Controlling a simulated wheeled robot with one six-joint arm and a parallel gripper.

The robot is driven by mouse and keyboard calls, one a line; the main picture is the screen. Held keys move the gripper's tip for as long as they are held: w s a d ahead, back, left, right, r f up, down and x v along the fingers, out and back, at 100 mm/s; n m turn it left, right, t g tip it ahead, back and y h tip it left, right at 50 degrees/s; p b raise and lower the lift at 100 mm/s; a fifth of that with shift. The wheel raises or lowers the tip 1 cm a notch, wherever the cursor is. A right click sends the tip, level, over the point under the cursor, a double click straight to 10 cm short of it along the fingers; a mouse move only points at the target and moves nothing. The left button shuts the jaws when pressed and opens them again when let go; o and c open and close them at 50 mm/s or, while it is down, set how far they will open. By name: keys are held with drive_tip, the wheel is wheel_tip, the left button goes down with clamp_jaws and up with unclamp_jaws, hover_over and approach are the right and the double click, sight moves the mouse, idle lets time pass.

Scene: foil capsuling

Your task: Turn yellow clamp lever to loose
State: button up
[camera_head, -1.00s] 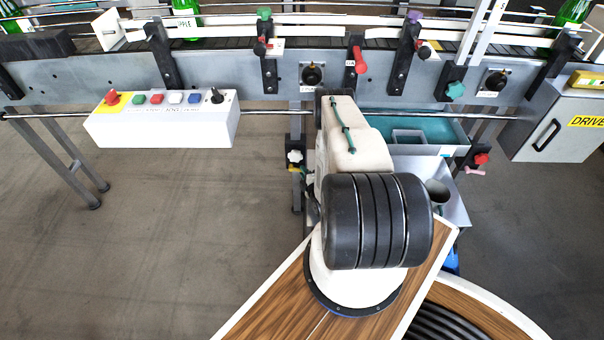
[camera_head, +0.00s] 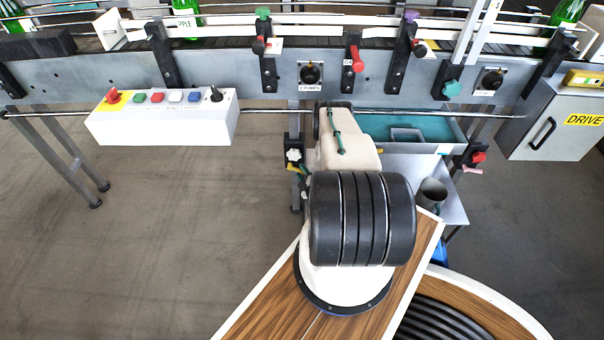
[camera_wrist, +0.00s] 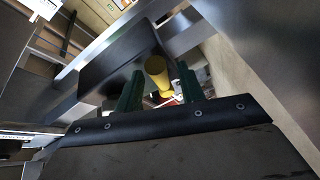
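The yellow clamp lever shows in the wrist view as a rounded yellow handle (camera_wrist: 157,68) with its end toward the camera. My gripper (camera_wrist: 160,78) has two green fingers, one on each side of the handle. A gap shows on the right side and a narrow one on the left, so the fingers look open around or just short of it. I cannot tell the depth between them.
A dark block (camera_wrist: 122,60) lies beside the lever in the wrist view. In the head view, a conveyor rail (camera_head: 220,72) carries several coloured clamps. A control box (camera_head: 165,122) is at left, a teal tray (camera_head: 440,130) behind my arm, and a drive cabinet (camera_head: 550,125) at right.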

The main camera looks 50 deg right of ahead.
drive_tip(key=v, duration=0.8)
drive_tip(key=shift+w, duration=0.1)
drive_tip(key=shift+c, duration=1)
drive_tip(key=shift+h, duration=0.5)
drive_tip(key=d, duration=0.1)
drive_tip(key=d+r, duration=0.2)
drive_tip(key=shift+s+d+r, duration=0.15)
drive_tip(key=shift+s+d, duration=0.15)
drive_tip(key=shift+s, duration=0.05)
clamp_jaws()
drive_tip(key=s+d+r+n+y, duration=0.2)
drive_tip(key=s+r+y, duration=0.25)
drive_tip(key=r, duration=0.35)
drive_tip(key=a+f+n+g+y, duration=0.2)
drive_tip(key=a+y, duration=0.2)
drive_tip(key=a, duration=0.2)
drive_tip(key=w+d+f, duration=0.3)
drive_tip(key=w+f, duration=0.3)
drive_tip(key=w, duration=0.3)
drive_tip(key=shift+w+d+f, duration=0.3)
drive_tip(key=shift+w, duration=0.1)
